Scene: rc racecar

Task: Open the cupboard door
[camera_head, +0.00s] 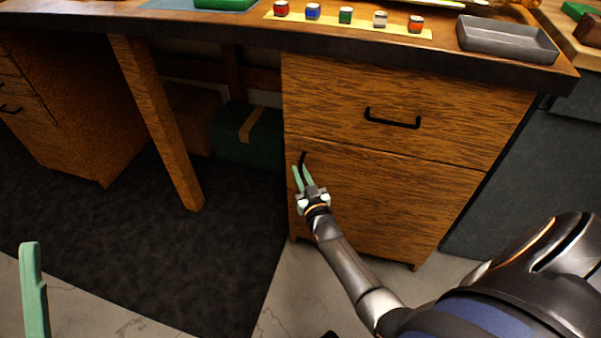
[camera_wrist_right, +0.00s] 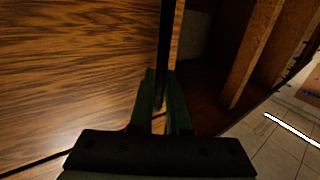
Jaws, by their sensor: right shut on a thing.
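The wooden cupboard door (camera_head: 385,200) is the lower front of the desk cabinet, below a drawer. In the head view it looks flush with the cabinet. Its black upright handle (camera_head: 303,157) is near its left edge. My right gripper (camera_head: 302,175) is shut on this handle, with its green fingers on either side. In the right wrist view the handle (camera_wrist_right: 166,45) runs down between the fingers (camera_wrist_right: 161,90), beside the wood-grained door (camera_wrist_right: 75,65). Part of the handle is hidden by the fingers. Only one green finger of my left gripper (camera_head: 34,290) shows, at the lower left.
The drawer above has a black handle (camera_head: 392,119). A wooden desk leg (camera_head: 158,125) stands left of the cabinet, with a green box (camera_head: 260,150) behind. Coloured blocks and a grey tray (camera_head: 507,38) are on the desktop. The floor in front of the cabinet looks clear.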

